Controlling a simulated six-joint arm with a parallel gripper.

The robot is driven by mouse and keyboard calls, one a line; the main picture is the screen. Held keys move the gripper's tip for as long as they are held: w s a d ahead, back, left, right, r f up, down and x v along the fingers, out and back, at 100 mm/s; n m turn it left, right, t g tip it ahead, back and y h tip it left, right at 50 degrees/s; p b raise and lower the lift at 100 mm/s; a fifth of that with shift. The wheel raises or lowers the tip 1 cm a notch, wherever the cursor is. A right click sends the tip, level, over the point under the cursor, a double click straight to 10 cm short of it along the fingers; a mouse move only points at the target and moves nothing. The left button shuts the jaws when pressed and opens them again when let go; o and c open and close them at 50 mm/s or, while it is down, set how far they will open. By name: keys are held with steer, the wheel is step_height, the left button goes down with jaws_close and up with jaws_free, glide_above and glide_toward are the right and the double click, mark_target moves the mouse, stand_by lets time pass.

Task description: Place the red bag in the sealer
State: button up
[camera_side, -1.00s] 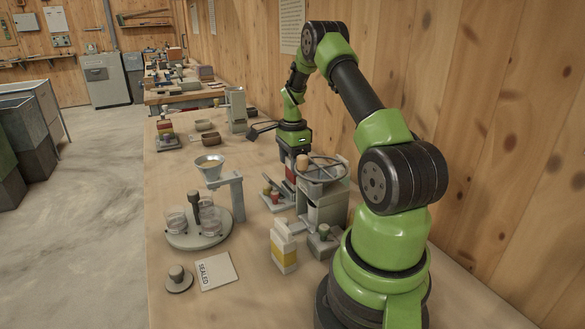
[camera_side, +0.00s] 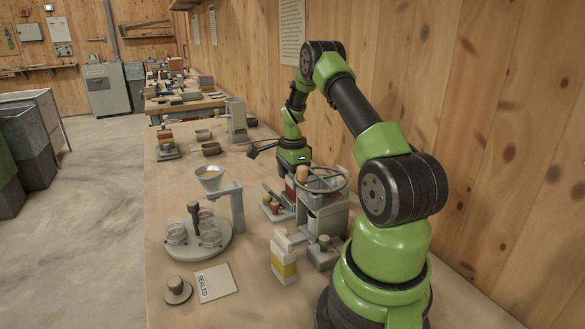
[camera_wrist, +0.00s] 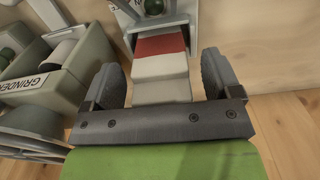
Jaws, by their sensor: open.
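In the wrist view my gripper (camera_wrist: 160,64) is open, with its two dark fingers on either side of a pale bag-like thing with a red band (camera_wrist: 160,46). A gap shows beside each finger, and I cannot tell how deep the fingers reach around it. The thing's far end lies at the mouth of a grey housing with a green knob (camera_wrist: 154,6); its label is upside down and cut off. In the side view my gripper is low behind the handwheel machine (camera_side: 325,205), and a small red patch (camera_side: 290,188) shows below it. I cannot tell which thing is the sealer.
In the side view, a funnel stand with jars (camera_side: 200,238), a yellow-and-white carton (camera_side: 283,262) and a SEALED card (camera_side: 214,283) stand nearer.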

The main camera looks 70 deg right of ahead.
step_height(320, 180, up, 12)
steer(key=w+a+r+n+t, duration=0.25)
steer(key=a+r+n, duration=0.45)
steer(key=a, duration=0.4)
steer(key=s+a+r+n+t, duration=0.1)
steer(key=s+a+r+n, duration=0.1)
steer(key=a+r+n, duration=0.45)
steer(key=s+a+r+n+t, duration=0.1)
steer(key=s+a+n+t, duration=0.15)
steer(key=a, duration=0.75)
steer(key=s+a+f+n+t+y, duration=0.1)
steer(key=s+a+f+n+y, duration=0.1)
steer(key=s+a+n, duration=0.3)
steer(key=shift+s+a+n, duration=0.4)
steer(key=shift+s+n, duration=0.6)
steer(key=shift+s, duration=0.1)
